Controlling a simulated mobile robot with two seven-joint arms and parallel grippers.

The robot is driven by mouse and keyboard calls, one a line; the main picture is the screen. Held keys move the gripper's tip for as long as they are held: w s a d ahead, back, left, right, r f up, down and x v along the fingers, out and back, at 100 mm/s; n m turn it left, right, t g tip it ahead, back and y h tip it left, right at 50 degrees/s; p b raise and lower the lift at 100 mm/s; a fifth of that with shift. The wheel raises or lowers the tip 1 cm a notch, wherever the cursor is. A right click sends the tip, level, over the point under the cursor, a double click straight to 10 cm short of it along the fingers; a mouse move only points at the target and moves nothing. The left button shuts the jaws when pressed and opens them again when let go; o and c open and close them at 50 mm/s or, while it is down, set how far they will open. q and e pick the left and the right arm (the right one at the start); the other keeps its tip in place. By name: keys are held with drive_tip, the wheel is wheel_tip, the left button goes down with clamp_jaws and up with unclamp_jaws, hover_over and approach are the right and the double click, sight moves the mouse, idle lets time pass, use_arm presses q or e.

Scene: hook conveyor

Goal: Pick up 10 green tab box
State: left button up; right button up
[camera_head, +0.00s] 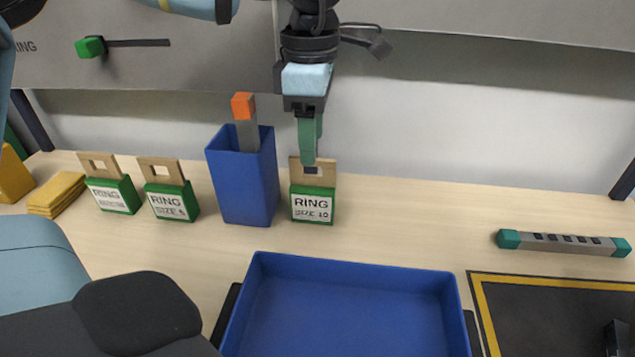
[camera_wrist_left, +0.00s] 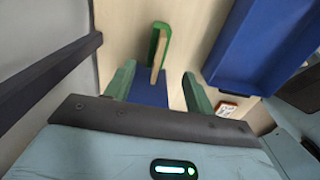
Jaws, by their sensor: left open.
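The green tab box labelled "RING SIZE 10" (camera_head: 313,205) stands upright on the table, just right of the tall blue bin. Its tan tab with a cut-out slot (camera_head: 328,170) rises from the top. My left gripper (camera_head: 310,163) points down at this tab, its fingertips overlapping it in the head view. In the left wrist view, the open left gripper (camera_wrist_left: 155,84) has its two green fingers apart, and a green box with a tan tab (camera_wrist_left: 156,48) shows beyond the gap. I cannot tell whether the fingers straddle the tab. My right gripper is not in view.
The tall blue bin (camera_head: 243,190) holds an orange-topped item close to the box's left. Two similar green tab boxes (camera_head: 113,195) (camera_head: 171,201) stand further left, beside yellow blocks (camera_head: 57,193). A blue tray (camera_head: 350,265) lies in front. A teal-ended bar (camera_head: 563,243) lies right.

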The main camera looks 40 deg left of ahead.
sight(310, 185)
use_arm(q)
drive_tip(key=shift+w, duration=0.1)
drive_tip(key=shift+f, duration=0.55)
drive_tip(key=shift+a+f, duration=0.15)
drive_tip(key=shift+f, duration=1.5)
drive_tip(key=shift+a+f, duration=0.1)
drive_tip(key=shift+f, duration=1.55)
drive_tip(key=shift+c, duration=0.3)
clamp_jaws()
